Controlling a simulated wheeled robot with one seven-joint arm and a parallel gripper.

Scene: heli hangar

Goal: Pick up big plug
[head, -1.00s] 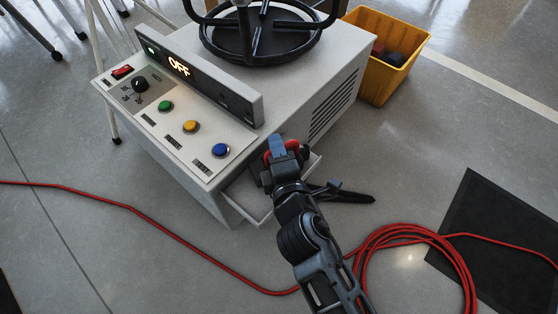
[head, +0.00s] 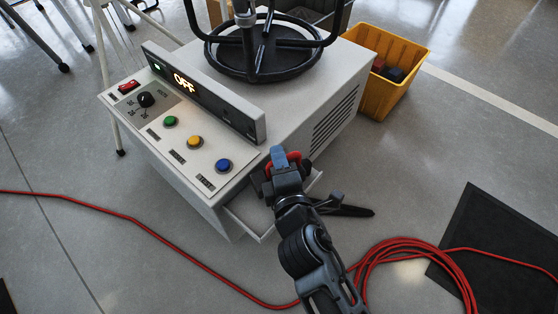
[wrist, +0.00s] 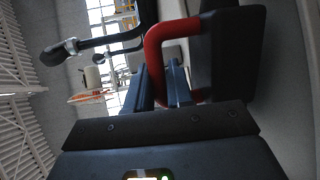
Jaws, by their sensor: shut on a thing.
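The big plug appears as a black block (wrist: 232,55) with a red U-shaped handle (wrist: 157,50) on the right of the wrist view. In the head view, a little of the red handle (head: 294,156) shows beside my gripper (head: 281,160).
A white cabinet (head: 310,85) with coloured buttons and an "OFF" display stands beside my gripper. Its small drawer (head: 240,222) is open below. A yellow bin (head: 385,95) stands behind right. Red cable (head: 395,250) coils on the floor before a black mat (head: 505,250).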

